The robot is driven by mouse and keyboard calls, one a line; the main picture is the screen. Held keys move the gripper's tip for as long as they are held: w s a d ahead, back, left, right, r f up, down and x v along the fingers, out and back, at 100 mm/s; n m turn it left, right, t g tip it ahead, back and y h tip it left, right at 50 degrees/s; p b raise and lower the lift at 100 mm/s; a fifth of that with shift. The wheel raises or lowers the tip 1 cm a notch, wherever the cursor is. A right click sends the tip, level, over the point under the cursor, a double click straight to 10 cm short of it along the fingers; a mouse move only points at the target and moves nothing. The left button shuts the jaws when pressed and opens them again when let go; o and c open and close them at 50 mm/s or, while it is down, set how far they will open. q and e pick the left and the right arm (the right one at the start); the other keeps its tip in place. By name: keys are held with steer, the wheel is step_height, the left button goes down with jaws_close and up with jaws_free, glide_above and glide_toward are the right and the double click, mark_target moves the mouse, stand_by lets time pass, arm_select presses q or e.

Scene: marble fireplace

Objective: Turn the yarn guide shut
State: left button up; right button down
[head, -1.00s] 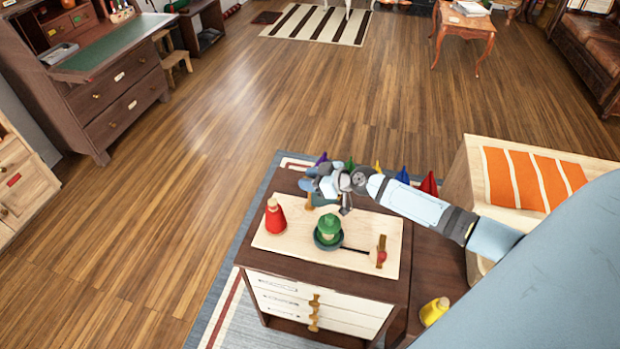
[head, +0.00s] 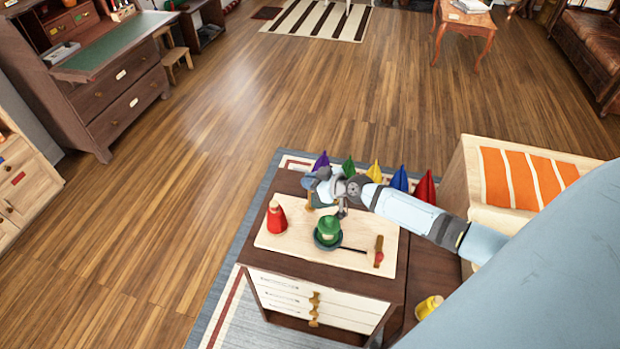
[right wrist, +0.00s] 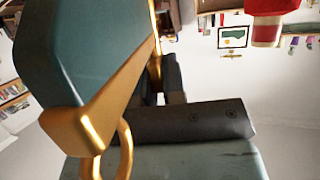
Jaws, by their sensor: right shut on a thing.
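The yarn guide shows close in the right wrist view as a teal block (right wrist: 95,45) with a gold strip and a gold ring (right wrist: 124,152). In the head view the guide is mostly hidden behind my right gripper (head: 326,193), at the back of the pale board (head: 280,241). The gripper's dark fingers (right wrist: 170,98) also show in the right wrist view, closed around the guide's gold part. The exact contact is partly hidden. My left gripper is not in view.
A red spool (head: 276,218), a green spool (head: 328,228) in a dark dish and a red-and-brown tool (head: 379,252) stand or lie on the board. A yellow spool (head: 428,306) is at the right.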

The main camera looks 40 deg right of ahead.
steer(key=c, duration=1.2)
jaws_free()
steer(key=v, duration=1.4)
steer(key=shift+b, duration=0.35)
